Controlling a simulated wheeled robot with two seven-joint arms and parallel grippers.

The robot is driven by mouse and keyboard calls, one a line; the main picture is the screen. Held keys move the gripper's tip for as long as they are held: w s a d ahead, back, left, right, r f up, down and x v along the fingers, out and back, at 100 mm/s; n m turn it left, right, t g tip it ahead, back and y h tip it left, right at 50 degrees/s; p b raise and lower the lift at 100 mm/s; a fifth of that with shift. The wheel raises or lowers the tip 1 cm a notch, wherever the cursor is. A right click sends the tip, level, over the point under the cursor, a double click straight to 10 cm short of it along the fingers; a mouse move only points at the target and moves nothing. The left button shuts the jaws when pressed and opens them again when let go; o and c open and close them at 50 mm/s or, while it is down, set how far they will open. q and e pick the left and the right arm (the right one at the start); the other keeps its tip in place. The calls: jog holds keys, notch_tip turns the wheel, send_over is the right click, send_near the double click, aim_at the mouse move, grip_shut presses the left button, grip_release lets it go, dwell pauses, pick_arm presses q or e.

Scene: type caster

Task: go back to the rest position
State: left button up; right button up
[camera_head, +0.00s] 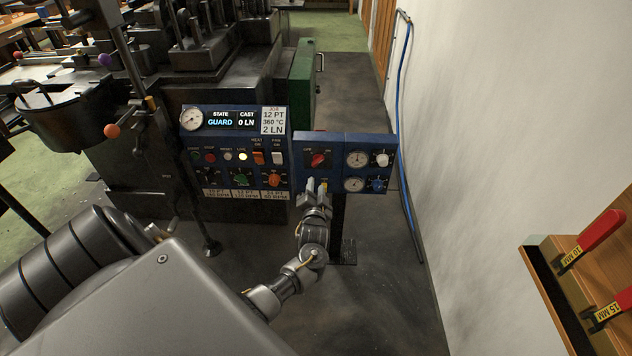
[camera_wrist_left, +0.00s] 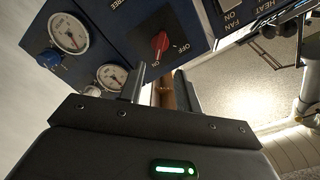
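My left gripper (camera_head: 317,186) is in front of the lower part of the blue control panel (camera_head: 328,183), just below the red rotary knob (camera_head: 318,160). In the left wrist view its two fingers (camera_wrist_left: 160,90) stand apart, with no held object visible; a brown strip shows between them. The red knob (camera_wrist_left: 160,44), marked ON and OFF, is beyond the fingertips and apart from them. My right gripper is not in view.
The caster machine (camera_head: 150,100) with its lit display (camera_head: 233,119) stands to the left. Gauges (camera_head: 357,158) and smaller knobs are on the panel's right. A wall (camera_head: 480,130) with a blue hose (camera_head: 402,110) and a wooden bench (camera_head: 590,270) with red-handled tools are at right.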

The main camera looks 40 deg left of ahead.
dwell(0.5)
